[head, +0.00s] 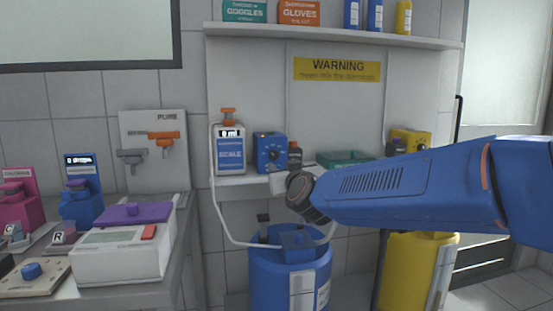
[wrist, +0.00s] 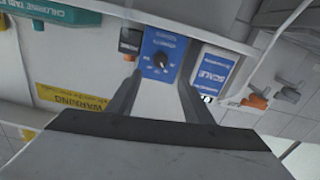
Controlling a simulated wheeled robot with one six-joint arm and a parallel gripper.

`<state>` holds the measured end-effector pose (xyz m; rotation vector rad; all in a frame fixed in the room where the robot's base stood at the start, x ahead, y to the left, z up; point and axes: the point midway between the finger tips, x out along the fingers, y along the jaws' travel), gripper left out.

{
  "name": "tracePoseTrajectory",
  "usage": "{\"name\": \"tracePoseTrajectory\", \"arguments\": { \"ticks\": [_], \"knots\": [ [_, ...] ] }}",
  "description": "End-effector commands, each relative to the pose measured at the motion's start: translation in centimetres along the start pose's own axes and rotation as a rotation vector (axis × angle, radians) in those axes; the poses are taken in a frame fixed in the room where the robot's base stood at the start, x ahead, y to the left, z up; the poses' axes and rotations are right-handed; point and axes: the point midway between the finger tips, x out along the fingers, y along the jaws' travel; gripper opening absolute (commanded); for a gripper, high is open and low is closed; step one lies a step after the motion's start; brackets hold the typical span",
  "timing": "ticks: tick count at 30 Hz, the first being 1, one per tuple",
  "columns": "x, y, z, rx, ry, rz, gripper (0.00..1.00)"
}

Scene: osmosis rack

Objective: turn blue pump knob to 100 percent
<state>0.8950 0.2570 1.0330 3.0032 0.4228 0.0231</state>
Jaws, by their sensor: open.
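The blue pump (head: 270,152) stands on the wall shelf, right of the white and blue scale. Its face with a round dark knob (wrist: 161,60) and printed dial marks also shows upside down in the wrist view. The dial marks are too small to read, so I cannot tell the knob's setting. My gripper (wrist: 160,80) is open and empty. Its two fingers point at the pump face, one to each side of the knob in the picture, and appear apart from it. In the head view my arm reaches in from the right and my fingers are not clear.
A scale (head: 229,150) is left of the pump. A dark bottle with an orange cap (head: 294,155) is close on its right. A green box (head: 345,158) and a yellow pump (head: 410,140) are farther right. Blue (head: 288,275) and yellow (head: 405,275) barrels stand below.

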Motion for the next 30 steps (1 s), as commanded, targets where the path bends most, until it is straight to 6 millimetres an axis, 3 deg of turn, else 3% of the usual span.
{"name": "tracePoseTrajectory", "arguments": {
  "ticks": [18, 24, 30],
  "knots": [
    [9.8, 0.0, 0.1, 0.000, 0.000, 0.000, 0.46],
    [11.4, 0.0, 0.1, 0.001, 0.000, 0.000, 0.46],
    [11.8, 0.0, 0.0, 0.001, 0.001, 0.000, 0.46]
  ]
}}
